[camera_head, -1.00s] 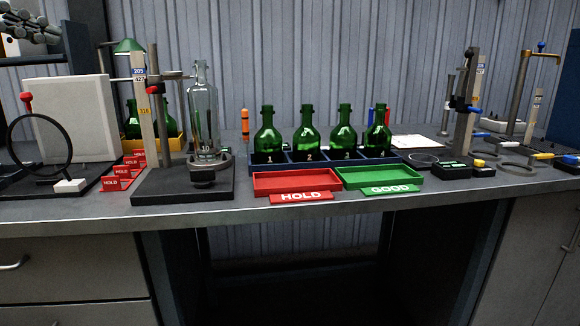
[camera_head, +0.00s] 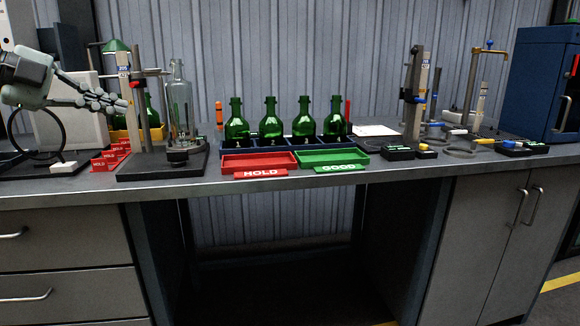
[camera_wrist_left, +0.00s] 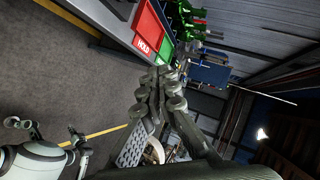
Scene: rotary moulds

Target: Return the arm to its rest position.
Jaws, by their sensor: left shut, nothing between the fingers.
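My left gripper (camera_head: 122,105) has its arm coming in from the left edge of the head view. It is shut and empty, in the air in front of the pale panel and close to the left measuring stand in the picture. In the left wrist view its fingers (camera_wrist_left: 160,78) are together with nothing between them. White parts at the lower left of the left wrist view look like mine. They may include my right gripper, but its jaws are too small to read.
A clear bottle (camera_head: 179,105) stands on the left stand (camera_head: 160,164). Several green bottles (camera_head: 271,124) stand in a blue rack behind the red HOLD tray (camera_head: 260,161) and green GOOD tray (camera_head: 333,157). A black ring (camera_head: 62,130) stands below my arm. A blue cabinet (camera_head: 545,80) is at right.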

